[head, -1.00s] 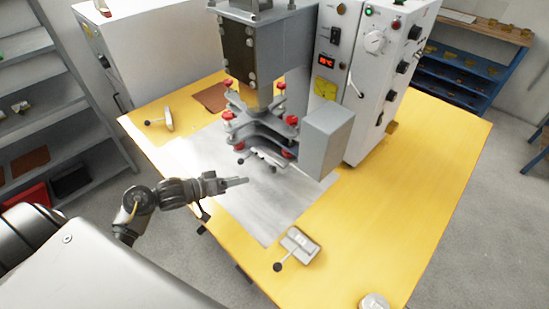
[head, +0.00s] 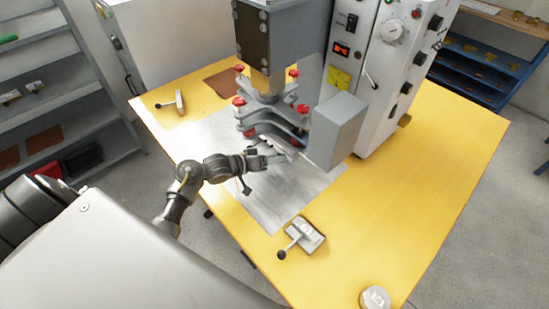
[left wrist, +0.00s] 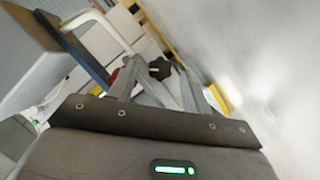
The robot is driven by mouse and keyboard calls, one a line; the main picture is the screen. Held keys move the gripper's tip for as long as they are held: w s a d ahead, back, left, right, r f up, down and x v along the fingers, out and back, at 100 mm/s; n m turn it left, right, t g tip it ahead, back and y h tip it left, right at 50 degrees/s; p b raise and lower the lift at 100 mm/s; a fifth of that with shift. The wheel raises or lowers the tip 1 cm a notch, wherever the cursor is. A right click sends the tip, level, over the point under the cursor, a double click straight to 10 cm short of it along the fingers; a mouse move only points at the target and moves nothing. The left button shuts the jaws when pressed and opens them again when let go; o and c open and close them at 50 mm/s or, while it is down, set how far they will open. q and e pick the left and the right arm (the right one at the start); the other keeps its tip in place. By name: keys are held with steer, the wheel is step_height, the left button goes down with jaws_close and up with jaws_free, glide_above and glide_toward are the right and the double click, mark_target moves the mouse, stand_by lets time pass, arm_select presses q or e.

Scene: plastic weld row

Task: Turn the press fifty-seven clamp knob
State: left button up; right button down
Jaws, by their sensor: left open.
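The press (head: 288,50) stands on the yellow table, its stacked grey clamp plates (head: 270,122) fitted with several red knobs (head: 239,102). My left gripper (head: 272,156) is low at the front of these plates, over the metal sheet. In the left wrist view a black lobed knob (left wrist: 160,68) shows just beyond the fingers of my open left gripper (left wrist: 156,84). I cannot tell whether they touch it. This black knob is not clear in the head view. My right gripper is not in view.
A grey box-shaped part (head: 337,130) juts out right of the plates. The white control cabinet (head: 398,85) stands behind it. Lever clamps lie at the front (head: 305,236) and back left (head: 179,102). The yellow table's right side (head: 435,185) is mostly clear.

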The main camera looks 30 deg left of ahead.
arm_select(q)
steer(key=shift+w+d+f, duration=0.1)
steer(key=shift+w+d, duration=0.1)
steer(key=shift+w, duration=0.05)
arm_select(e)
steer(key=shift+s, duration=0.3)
arm_select(q)
steer(key=c, duration=1)
steer(key=shift+o, duration=0.2)
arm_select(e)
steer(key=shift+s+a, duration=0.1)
